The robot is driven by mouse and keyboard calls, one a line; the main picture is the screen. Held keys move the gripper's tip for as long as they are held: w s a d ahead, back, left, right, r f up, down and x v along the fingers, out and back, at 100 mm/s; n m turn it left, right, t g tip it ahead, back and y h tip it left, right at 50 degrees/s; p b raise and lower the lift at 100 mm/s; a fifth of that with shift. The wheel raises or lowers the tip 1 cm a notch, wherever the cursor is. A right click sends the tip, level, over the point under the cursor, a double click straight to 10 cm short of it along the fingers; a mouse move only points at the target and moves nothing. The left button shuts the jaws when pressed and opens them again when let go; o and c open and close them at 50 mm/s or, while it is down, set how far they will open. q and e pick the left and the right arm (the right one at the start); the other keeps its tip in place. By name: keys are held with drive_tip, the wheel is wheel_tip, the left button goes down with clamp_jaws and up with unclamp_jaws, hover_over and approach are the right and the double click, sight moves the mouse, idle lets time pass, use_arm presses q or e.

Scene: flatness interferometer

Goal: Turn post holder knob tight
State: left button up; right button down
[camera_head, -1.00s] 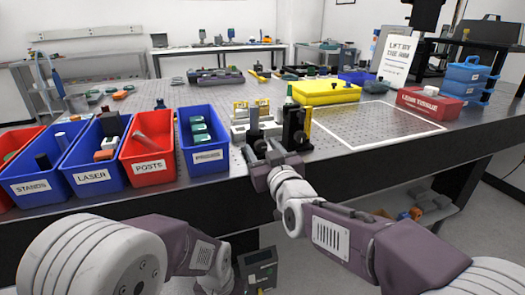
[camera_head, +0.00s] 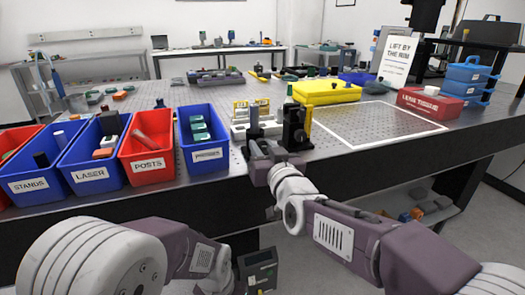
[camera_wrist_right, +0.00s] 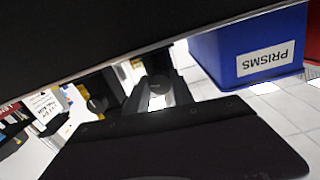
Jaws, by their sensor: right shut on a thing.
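The knob itself is too small to make out in the head view. My left arm comes in at the lower left; its gripper cannot be made out.
Left of the post holder, a blue prisms bin (camera_head: 203,140), a red posts bin (camera_head: 146,150) and a blue laser bin (camera_head: 92,165) line the bench edge. A yellow case (camera_head: 327,91) stands behind. The white-outlined area (camera_head: 375,125) at right is clear.

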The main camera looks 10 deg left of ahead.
drive_tip(key=m+b, duration=0.1)
drive_tip(key=m, duration=0.2)
drive_tip(key=shift+f+m+b, duration=0.15)
drive_tip(key=shift+m+b, duration=0.15)
drive_tip(key=shift+b, duration=0.1)
drive_tip(key=m+b, duration=0.2)
drive_tip(key=m, duration=0.2)
drive_tip(key=shift+b, duration=0.4)
drive_tip(key=m+b, duration=0.1)
drive_tip(key=m, duration=0.2)
drive_tip(key=shift+m+b, duration=0.3)
drive_tip(key=shift+b, duration=0.1)
drive_tip(key=shift+m+g+b, duration=0.3)
drive_tip(key=shift+m+b, duration=0.2)
drive_tip(key=shift+m, duration=0.8)
drive_tip(key=c, duration=1.1)
unclamp_jaws()
drive_tip(key=shift+r, duration=0.2)
